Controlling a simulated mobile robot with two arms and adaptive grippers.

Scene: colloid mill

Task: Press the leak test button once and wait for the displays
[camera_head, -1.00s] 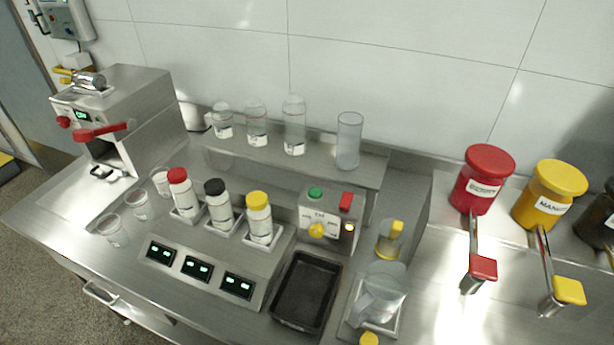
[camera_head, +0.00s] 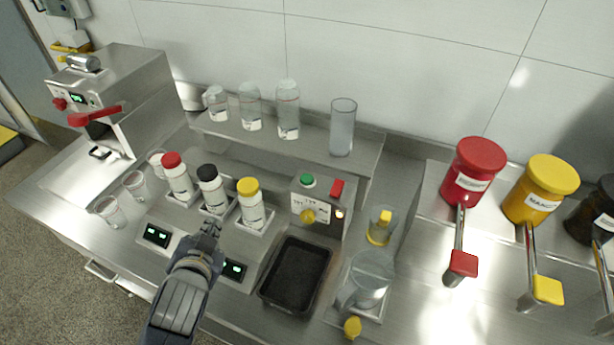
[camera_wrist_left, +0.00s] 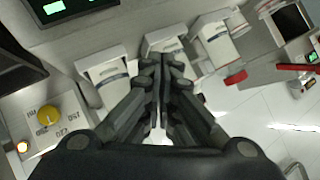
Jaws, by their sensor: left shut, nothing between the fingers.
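A control box (camera_head: 322,228) stands right of the three bottles. It has a green button (camera_head: 308,180), a red switch (camera_head: 337,187), a yellow knob (camera_head: 307,216) and a small glowing lamp (camera_head: 340,213). I cannot read which control is labelled leak test. Green-lit displays (camera_head: 156,236) sit on the scale panel; the right one (camera_head: 233,268) shows partly and my arm hides the middle one. My left gripper (camera_head: 213,230) is shut and empty, in front of the black-capped bottle (camera_head: 212,191). The wrist view shows its fingers (camera_wrist_left: 165,62) together, with the knob (camera_wrist_left: 47,115) left. My right gripper is not visible.
Red-capped (camera_head: 176,177) and yellow-capped (camera_head: 250,204) bottles flank the black-capped one. A black tray (camera_head: 263,287) lies before the box, with a clear jug (camera_head: 370,278) to its right. Glass vessels (camera_head: 343,128) stand on the shelf behind. The mill (camera_head: 110,92) is at left.

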